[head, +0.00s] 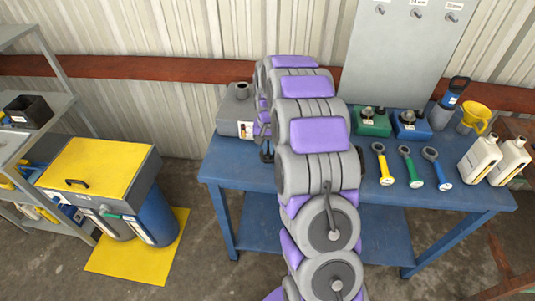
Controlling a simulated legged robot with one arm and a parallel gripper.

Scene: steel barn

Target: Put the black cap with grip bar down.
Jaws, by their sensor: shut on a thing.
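My gripper (264,133) shows only in part at the left edge of my arm, low over the blue table (235,168). It is shut on a small dark thing, the black cap with grip bar (267,153), of which only a sliver shows. My arm hides the rest, so I cannot tell whether the cap touches the tabletop. A grey canister (235,118) with a round neck on top stands just left of the gripper.
Right of my arm stand green (372,124) and blue (410,128) canisters, a dark jug, a yellow jug (476,117) and white bottles (480,158). Three ring-ended tools (409,165) lie before them. A yellow-lidded bin (95,165) and shelves are left. The front-left tabletop is bare.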

